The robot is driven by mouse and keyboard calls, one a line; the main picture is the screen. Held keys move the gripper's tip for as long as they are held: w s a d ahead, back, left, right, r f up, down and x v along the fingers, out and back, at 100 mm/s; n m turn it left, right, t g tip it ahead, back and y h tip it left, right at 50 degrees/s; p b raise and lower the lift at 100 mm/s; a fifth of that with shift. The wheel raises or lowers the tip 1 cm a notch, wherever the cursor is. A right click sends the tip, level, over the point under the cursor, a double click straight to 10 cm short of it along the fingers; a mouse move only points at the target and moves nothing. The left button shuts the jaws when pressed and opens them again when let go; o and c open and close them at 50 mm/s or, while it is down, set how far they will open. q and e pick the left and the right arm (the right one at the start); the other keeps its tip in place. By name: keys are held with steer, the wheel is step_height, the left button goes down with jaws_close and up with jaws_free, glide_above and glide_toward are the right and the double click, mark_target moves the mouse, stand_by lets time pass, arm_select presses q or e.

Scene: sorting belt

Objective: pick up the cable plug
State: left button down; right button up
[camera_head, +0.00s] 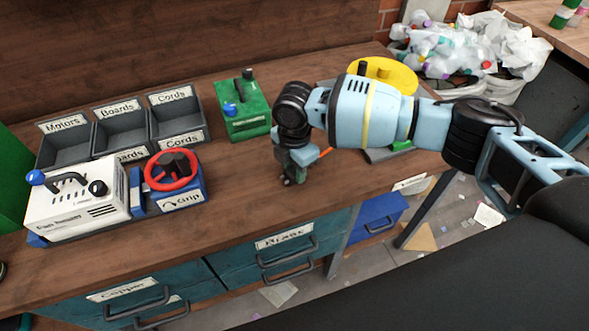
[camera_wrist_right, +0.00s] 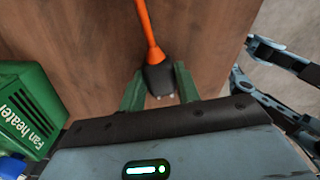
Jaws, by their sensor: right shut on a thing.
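The cable plug (camera_wrist_right: 159,78) is dark with metal pins and an orange cable (camera_wrist_right: 145,28). In the right wrist view it sits between the two green fingers of my right gripper (camera_wrist_right: 159,92), which is shut on it. In the head view my right gripper (camera_head: 292,172) is low over the wooden table near its front edge, and a short piece of the orange cable (camera_head: 325,153) shows beside it. The plug is mostly hidden there. I cannot tell whether it touches the table.
Behind the gripper is a green fan heater (camera_head: 244,110). Left are a blue grip device with a red wheel (camera_head: 172,170), a white fan heater (camera_head: 75,205) and grey bins (camera_head: 122,131) labelled Motors, Boards and Cords. A yellow disc (camera_head: 388,74) is behind my arm. Front-centre tabletop is clear.

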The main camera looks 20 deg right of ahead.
steer(key=shift+r, duration=0.5)
step_height(320, 180, up, 2)
steer(key=shift+d+r, duration=0.1)
steer(key=shift+r, duration=0.05)
arm_select(q)
steer(key=shift+r, duration=0.25)
arm_select(e)
steer(key=s+d, duration=0.2)
steer(key=d, duration=0.2)
steer(key=s+d, duration=0.3)
steer(key=d, duration=0.2)
steer(key=s+d+r, duration=0.1)
steer(key=s+d, duration=0.1)
steer(key=d, duration=0.3)
steer(key=shift+s+r, duration=0.1)
steer(key=shift+s, duration=0.25)
arm_select(q)
steer(key=shift+w, duration=0.3)
